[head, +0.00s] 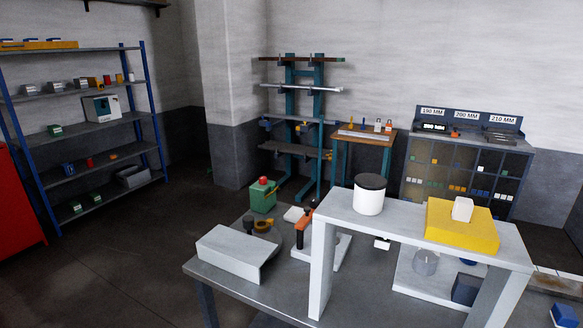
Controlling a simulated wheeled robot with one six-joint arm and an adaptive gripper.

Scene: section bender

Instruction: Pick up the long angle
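A teal rack (306,110) stands against the back wall and carries long pieces of stock on its arms. A brownish bar (310,59) lies across the top, with a pale long piece (305,87) below it. Farther down is a dark grey long piece (296,149). At this size I cannot tell which of these is the long angle. My gripper does not show in the head view.
A wooden-topped bench (363,137) is right of the rack. Blue shelving (95,125) stands left. The floor (110,260) between is clear.

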